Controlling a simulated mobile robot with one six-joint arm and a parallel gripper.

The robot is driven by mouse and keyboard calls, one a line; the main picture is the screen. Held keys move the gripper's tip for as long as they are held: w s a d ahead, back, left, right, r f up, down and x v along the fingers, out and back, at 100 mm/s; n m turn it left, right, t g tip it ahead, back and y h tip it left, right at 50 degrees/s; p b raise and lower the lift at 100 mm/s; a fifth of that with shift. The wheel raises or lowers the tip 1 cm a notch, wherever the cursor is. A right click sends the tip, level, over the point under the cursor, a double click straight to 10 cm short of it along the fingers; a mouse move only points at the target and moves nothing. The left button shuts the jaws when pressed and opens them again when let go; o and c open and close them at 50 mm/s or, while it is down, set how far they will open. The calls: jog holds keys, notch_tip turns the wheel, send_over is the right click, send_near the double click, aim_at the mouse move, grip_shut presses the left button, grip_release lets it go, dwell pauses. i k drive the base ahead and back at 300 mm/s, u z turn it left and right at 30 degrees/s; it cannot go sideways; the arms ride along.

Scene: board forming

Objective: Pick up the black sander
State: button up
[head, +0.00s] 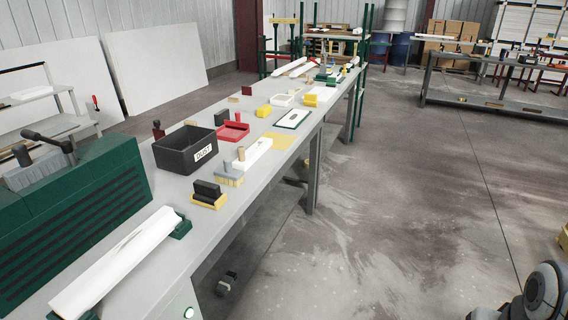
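A black block on a yellow base (208,194), which looks like the black sander, sits on the near part of the long grey workbench (235,203), close to its right edge. Its black upper part stands upright on the yellow base, and nothing touches it from above. Part of my arm shows at the bottom right corner, well to the right of the bench. My gripper is not in view.
A black bin labelled DUST (175,158) stands just behind the sander, with a brush (229,179) to its right. A white moulded length (115,265) lies beside the green machine (70,225) at front left. The floor (400,200) right of the bench is largely clear.

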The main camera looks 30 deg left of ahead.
aim_at(208, 194)
jog(key=u, duration=0.65)
jog(key=i, duration=1.3)
jog(key=u, duration=1.1)
jog(key=i, duration=0.45)
jog(key=u, duration=0.2)
jog(key=k, duration=0.65)
jog(key=u, duration=0.2)
jog(key=i, duration=0.7)
jog(key=z, duration=0.1)
